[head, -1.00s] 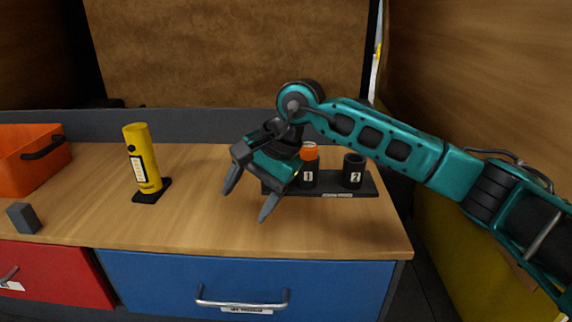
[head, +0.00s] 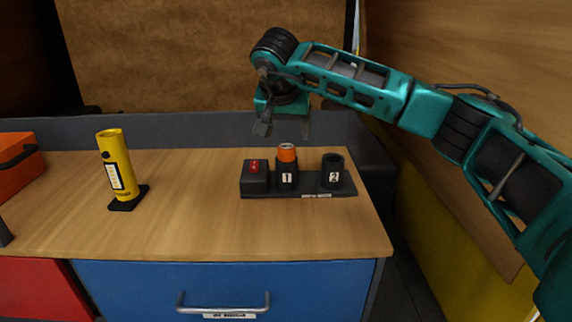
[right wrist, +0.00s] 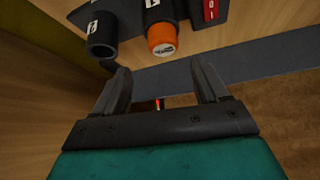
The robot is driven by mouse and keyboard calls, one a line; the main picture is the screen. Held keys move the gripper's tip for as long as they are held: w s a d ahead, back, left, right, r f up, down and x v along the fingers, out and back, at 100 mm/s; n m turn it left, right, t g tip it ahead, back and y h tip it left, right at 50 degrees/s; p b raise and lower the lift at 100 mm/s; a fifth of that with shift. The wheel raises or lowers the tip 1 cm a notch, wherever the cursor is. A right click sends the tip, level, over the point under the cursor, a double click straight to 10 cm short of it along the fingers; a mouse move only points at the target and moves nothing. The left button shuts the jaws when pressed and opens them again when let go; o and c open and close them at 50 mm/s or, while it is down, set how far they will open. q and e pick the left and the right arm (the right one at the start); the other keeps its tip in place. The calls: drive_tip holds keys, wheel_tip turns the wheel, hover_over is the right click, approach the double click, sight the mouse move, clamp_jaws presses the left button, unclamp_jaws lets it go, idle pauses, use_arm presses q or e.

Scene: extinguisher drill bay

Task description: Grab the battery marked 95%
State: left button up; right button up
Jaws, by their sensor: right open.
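An orange-topped battery (head: 287,153) stands in the dark holder marked 1 (head: 288,178). It also shows in the right wrist view (right wrist: 162,38), its end facing the camera with small print I cannot read. The holder marked 2 (head: 332,172) beside it looks empty. My right gripper (head: 286,131) is open and empty, above and behind the holder base. In the right wrist view its two fingers (right wrist: 162,82) point toward the holders, apart from the battery. No 95% mark is legible. My left gripper is not in view.
A box with a red switch (head: 254,169) sits at the left of the base. A yellow cylinder (head: 117,165) stands on a dark foot at the left, and an orange bin (head: 18,168) is farther left. The wooden worktop (head: 205,215) is clear between.

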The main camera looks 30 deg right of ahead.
sight(286, 146)
drive_tip(key=x, duration=0.5)
drive_tip(key=shift+w+a+f, duration=0.15)
drive_tip(key=shift+a+f, duration=0.15)
drive_tip(key=shift+f, duration=0.2)
drive_tip(key=shift+r, duration=0.1)
clamp_jaws()
